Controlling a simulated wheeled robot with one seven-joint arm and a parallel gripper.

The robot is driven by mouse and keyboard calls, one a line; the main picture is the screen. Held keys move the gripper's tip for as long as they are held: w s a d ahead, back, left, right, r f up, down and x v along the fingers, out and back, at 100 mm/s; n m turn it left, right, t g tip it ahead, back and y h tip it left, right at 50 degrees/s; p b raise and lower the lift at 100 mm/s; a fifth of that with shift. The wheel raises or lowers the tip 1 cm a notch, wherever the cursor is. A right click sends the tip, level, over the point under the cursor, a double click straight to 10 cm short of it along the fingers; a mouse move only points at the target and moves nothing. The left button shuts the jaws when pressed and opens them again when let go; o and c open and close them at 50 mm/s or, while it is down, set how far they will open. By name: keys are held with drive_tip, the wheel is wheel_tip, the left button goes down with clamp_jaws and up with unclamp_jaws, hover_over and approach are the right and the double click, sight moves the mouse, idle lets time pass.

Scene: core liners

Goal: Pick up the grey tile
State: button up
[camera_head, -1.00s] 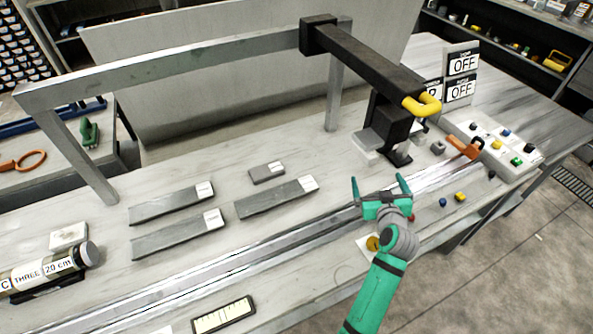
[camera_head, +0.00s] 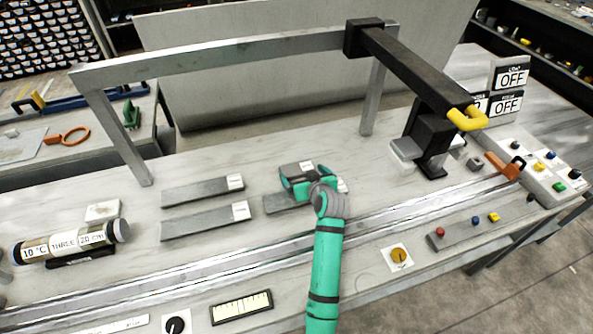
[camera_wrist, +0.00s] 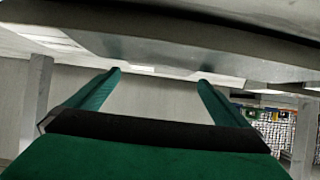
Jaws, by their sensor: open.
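A short grey tile (camera_head: 289,168) with a white label lies at the middle of the bench. A longer grey tile (camera_head: 275,204) lies just in front of it, partly hidden by my gripper. Two more long labelled grey tiles (camera_head: 203,191) (camera_head: 203,220) lie to the left. My gripper (camera_head: 303,179) is open, over the longer right-hand tile and close in front of the short one. In the wrist view its green fingers (camera_wrist: 158,76) are spread apart, with nothing clearly held between them. I cannot tell whether it touches a tile.
A grey frame (camera_head: 230,58) spans the bench behind the tiles. A black arm with a yellow handle (camera_head: 466,119) stands to the right. A metal rail (camera_head: 215,262) runs along the front. A labelled tube (camera_head: 70,244) lies at the left.

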sight(297, 168)
drive_tip(key=shift+x, duration=2.6)
drive_tip(key=shift+s+a+f, duration=0.1)
drive_tip(key=c, duration=0.8)
